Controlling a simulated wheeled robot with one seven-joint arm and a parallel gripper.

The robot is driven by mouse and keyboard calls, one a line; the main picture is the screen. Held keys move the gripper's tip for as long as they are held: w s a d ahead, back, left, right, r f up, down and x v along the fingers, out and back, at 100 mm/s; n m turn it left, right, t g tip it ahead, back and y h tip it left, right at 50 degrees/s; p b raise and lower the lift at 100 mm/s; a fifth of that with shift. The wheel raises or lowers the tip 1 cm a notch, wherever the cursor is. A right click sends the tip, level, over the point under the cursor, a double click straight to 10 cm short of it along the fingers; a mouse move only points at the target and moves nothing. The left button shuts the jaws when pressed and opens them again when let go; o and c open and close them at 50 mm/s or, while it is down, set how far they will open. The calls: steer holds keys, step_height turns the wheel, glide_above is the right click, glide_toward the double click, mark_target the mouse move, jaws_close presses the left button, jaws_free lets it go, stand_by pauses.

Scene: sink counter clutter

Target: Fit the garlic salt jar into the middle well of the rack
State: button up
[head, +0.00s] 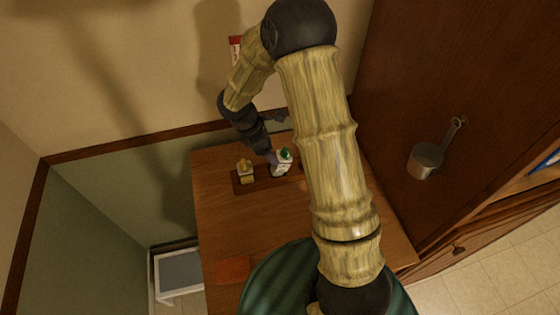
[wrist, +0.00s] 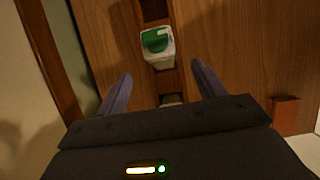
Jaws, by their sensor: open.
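A white jar with a green lid (head: 283,162), likely the garlic salt jar, stands at the dark wooden rack (head: 261,182). It also shows in the wrist view (wrist: 158,47), in line with the rack, with a dark empty well beyond it and a pale object (wrist: 171,99) on the near side. It appears to be in the middle well; how deep it sits is unclear. My gripper (wrist: 161,69) is open, its fingers spread wide to either side, apart from the jar. In the head view my gripper (head: 271,157) is just left of the jar.
A jar with a tan top (head: 245,170) stands at the rack's left end. The wooden counter (head: 225,225) is clear in front, with an orange-brown square (head: 233,270) near its edge. A wall is behind; a pan (head: 425,160) hangs at right. My arm hides the counter's right part.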

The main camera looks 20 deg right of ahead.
mark_target(277, 156)
steer(key=shift+x, duration=1.55)
steer(key=shift+p, duration=0.3)
steer(key=shift+d+f, duration=0.15)
steer(key=shift+d, duration=0.1)
steer(key=shift+d+p+x, duration=0.2)
steer(key=shift+p+x, duration=0.9)
steer(key=shift+x, duration=1.25)
steer(key=c, duration=1.2)
